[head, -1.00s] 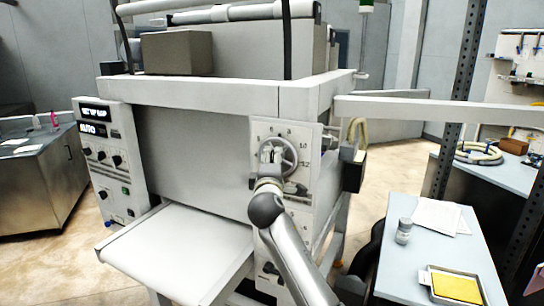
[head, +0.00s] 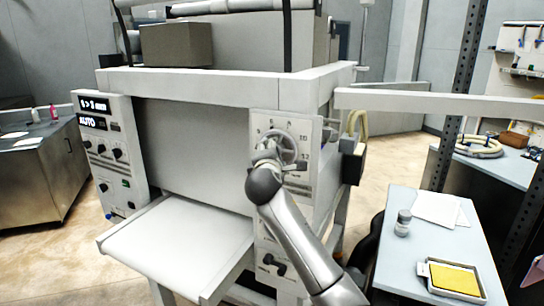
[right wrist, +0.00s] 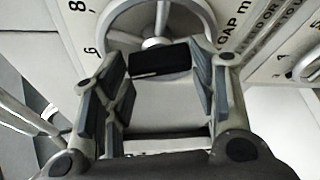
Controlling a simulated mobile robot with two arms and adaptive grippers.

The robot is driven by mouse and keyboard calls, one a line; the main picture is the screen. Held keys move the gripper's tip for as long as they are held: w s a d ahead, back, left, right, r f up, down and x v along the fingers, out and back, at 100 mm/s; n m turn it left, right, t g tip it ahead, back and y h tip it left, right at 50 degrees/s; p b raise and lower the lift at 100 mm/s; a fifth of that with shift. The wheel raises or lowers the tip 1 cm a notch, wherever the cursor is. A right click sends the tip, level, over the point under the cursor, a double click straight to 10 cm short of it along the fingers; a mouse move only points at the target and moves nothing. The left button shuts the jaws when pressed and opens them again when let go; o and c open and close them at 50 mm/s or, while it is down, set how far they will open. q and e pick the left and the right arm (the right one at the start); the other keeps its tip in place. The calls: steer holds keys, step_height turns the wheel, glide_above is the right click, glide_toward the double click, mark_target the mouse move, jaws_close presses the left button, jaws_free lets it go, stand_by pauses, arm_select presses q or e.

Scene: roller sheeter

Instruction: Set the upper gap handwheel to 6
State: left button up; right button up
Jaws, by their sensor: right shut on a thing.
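The upper gap handwheel (head: 291,139) is a grey spoked wheel on the white numbered panel at the machine's right front. My right gripper (head: 266,149) is at the wheel's left part and partly hides it, along with some dial numbers. In the right wrist view the handwheel rim (right wrist: 112,22) is just beyond the fingers. My right gripper (right wrist: 160,75) has its fingers either side of a dark block at the wheel and is shut on the wheel. The numbers 8 and 6 show left of the rim there. The display (head: 94,105) shows small text ending in "mm", its digits hard to read. My left gripper is out of view.
A second dark knob (head: 273,265) sits low on the same panel. A white feed table (head: 180,245) juts out at the left.

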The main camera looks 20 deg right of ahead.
steer(key=o, duration=1)
steer(key=shift+d, duration=0.1)
steer(key=v, duration=1.2)
steer(key=shift+f, duration=0.15)
